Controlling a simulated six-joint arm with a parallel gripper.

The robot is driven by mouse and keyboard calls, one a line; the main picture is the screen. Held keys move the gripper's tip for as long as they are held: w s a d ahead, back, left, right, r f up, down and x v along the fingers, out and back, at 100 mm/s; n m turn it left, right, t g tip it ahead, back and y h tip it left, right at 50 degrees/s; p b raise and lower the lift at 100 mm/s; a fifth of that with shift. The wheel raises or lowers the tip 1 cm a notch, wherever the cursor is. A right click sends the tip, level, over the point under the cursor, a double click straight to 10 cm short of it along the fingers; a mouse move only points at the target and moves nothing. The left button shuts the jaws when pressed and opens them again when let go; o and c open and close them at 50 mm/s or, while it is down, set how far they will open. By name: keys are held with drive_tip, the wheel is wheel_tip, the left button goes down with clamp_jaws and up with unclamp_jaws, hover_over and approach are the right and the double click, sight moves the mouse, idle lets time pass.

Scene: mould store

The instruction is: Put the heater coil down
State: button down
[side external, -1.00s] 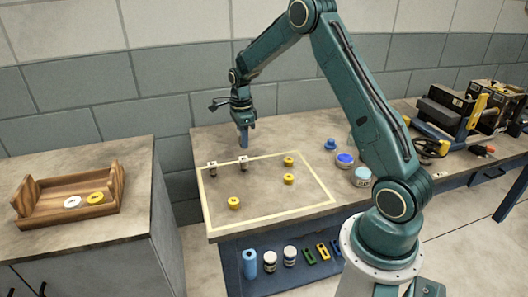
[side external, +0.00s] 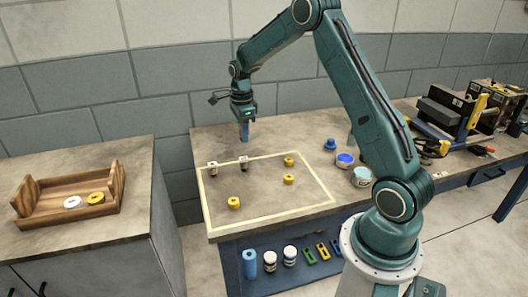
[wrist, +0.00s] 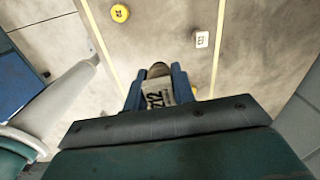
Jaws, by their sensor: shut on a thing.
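My gripper (side external: 244,135) is in the air over the back of the workbench, near the far edge of the taped rectangle, pointing down. In the wrist view its two blue fingers (wrist: 159,93) are shut on the heater coil (wrist: 158,90), a pale piece with a brownish end and a white label with dark digits. In the side view the fingers hide the coil. Two small white-tagged pieces, one at the left (side external: 213,169) and one below the gripper (side external: 243,163), stand by the tape, apart from the fingers.
The taped rectangle (side external: 319,182) on the workbench also holds yellow round pieces (side external: 234,203). Its middle is bare. Blue-lidded and white jars (side external: 362,177) stand to its right.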

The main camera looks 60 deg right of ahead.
drive_tip(key=d, duration=1.3)
hover_over(264, 166)
drive_tip(key=shift+m, duration=0.4)
wheel_tip(264, 166, down, 15)
drive_tip(key=shift+a+f, duration=0.15)
drive_tip(key=shift+f, duration=0.05)
drive_tip(key=shift+f, duration=0.1)
drive_tip(key=shift+f, duration=2.05)
drive_tip(key=shift+f, duration=0.1)
drive_tip(key=c, duration=1.2)
unclamp_jaws()
drive_tip(key=shift+o, duration=0.2)
